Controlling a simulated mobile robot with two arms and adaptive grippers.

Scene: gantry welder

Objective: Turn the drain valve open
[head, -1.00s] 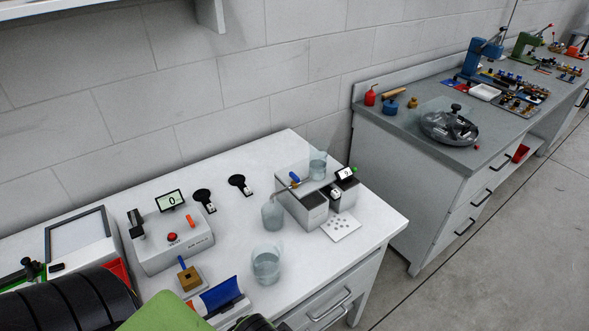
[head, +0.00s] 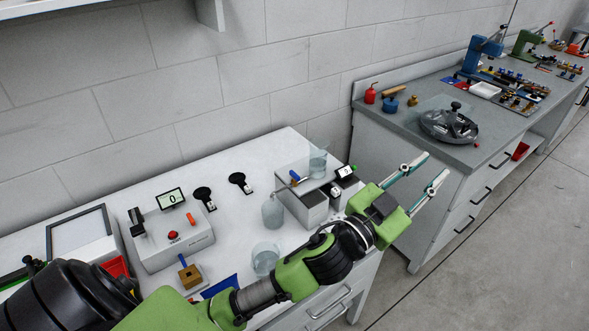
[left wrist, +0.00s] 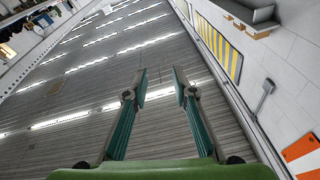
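A small valve with a blue handle (head: 294,175), which looks like the drain valve, sits at the left edge of a grey stand (head: 301,203) on the white bench. A clear beaker (head: 318,163) stands on top of the stand. Another clear vessel (head: 272,211) stands below and left of the valve. My left gripper (head: 436,165) is open and empty, well to the right of the valve, past the bench end. In the left wrist view its two fingers (left wrist: 160,82) are apart with nothing between them. My right gripper is not in view.
A third beaker (head: 265,258) stands near the front, close beside my left arm. A control box (head: 174,239) with a display stands at the left. A small display (head: 345,171) is on the stand's right side. A grey workbench (head: 425,140) with tools is at the right.

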